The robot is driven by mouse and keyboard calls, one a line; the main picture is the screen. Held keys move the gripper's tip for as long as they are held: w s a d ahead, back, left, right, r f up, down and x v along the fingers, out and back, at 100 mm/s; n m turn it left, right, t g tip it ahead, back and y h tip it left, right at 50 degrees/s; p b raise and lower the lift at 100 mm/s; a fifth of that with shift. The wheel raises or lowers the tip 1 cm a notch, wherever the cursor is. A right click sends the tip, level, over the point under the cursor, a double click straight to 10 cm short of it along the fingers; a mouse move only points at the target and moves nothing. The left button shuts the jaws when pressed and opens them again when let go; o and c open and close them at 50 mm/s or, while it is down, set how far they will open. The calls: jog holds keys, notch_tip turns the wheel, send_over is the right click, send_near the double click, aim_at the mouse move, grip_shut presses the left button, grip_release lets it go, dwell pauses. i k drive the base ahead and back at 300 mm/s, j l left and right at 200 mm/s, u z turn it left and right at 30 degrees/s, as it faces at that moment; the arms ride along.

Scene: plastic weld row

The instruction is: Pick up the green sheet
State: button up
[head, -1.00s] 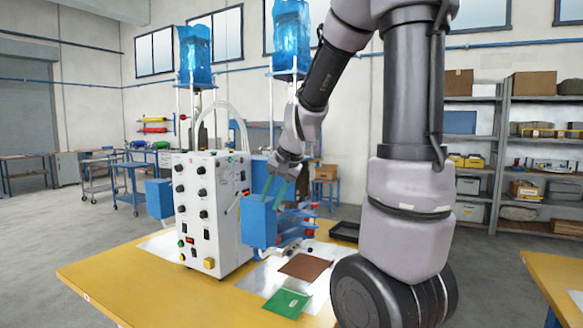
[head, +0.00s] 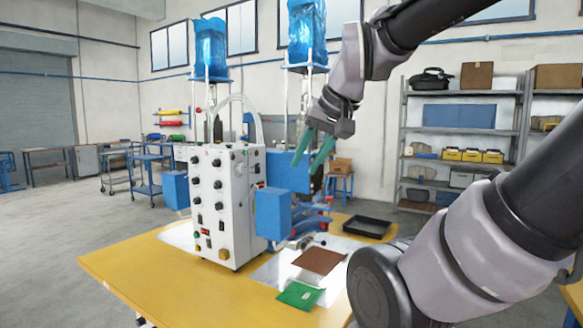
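The green sheet (head: 300,295) lies flat at the front of the yellow table (head: 160,290), partly on a pale plate (head: 272,270). A brown sheet (head: 318,260) lies just behind it. My gripper (head: 307,163) is raised well above and behind the green sheet, in front of the blue machine parts. Its two green fingers point down to the left and stand apart, with nothing visible between them. The green sheet is fully in view, and my gripper is not touching it.
A white control box (head: 222,205) with black knobs stands left of the sheets. A blue block (head: 272,214) and blue clamp parts stand behind them. A black tray (head: 367,227) lies at the back right. My arm covers the right side.

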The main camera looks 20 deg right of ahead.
aim_at(304, 296)
jog(key=l, duration=0.85)
jog(key=i+l, duration=0.15)
jog(key=l, duration=0.15)
jog(key=i+l, duration=0.1)
jog(key=l, duration=0.2)
jog(key=u, duration=0.05)
